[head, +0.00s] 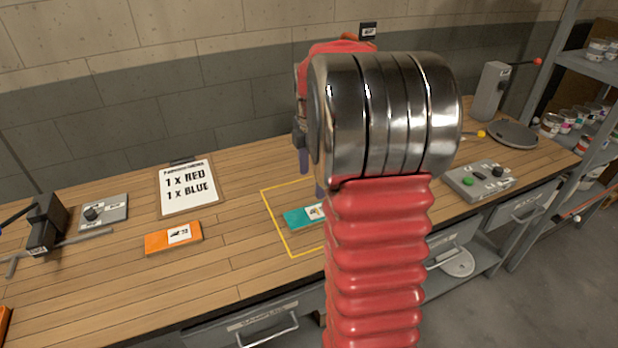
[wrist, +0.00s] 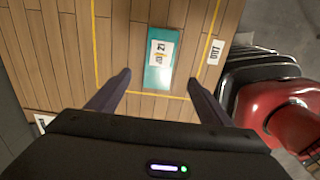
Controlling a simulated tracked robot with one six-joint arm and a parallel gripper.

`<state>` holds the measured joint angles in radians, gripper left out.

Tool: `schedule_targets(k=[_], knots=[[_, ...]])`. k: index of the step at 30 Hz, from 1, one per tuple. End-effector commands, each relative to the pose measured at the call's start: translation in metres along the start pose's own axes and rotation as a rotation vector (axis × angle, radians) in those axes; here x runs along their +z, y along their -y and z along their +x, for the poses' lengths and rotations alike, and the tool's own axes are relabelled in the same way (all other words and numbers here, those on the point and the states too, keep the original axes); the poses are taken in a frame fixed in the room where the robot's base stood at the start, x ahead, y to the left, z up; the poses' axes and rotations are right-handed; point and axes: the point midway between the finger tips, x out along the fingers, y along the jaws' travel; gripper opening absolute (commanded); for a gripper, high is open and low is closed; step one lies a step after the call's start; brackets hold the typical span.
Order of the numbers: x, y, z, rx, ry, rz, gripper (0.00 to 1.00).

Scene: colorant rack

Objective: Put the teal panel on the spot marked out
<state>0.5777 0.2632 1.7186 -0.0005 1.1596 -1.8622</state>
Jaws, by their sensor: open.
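The teal panel (head: 299,216) lies flat on the workbench inside a yellow outlined rectangle (head: 276,228), the marked spot, in the head view. My arm hides its right part and much of the outline. In the wrist view the teal panel (wrist: 158,73) carries a white label and lies within the yellow lines, nearer the right line. My gripper (wrist: 160,80) is open and empty, its two dark fingers apart on either side of the panel's near end. In the head view the gripper (head: 311,178) is partly hidden behind my arm. No contact with the panel shows.
An orange panel (head: 173,237) lies left of the outline. A clipboard (head: 187,187) reads 1 x RED, 1 x BLUE. A grey button box (head: 479,180) sits right of my arm. A black clamp-like device (head: 45,224) stands at far left. Bare wood lies between the orange panel and the outline.

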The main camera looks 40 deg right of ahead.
Motion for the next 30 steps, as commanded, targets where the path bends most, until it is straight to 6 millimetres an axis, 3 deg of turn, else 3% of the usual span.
schedule_targets(k=[5,11,21,30], knots=[[-0.008,0.003,-0.006,0.012,0.003,0.025,0.73],[-0.043,0.019,-0.027,0.061,0.009,0.143,0.73],[-0.113,0.067,-0.063,0.173,-0.023,0.433,0.73],[-0.162,0.118,-0.079,0.258,-0.101,0.687,0.73]])
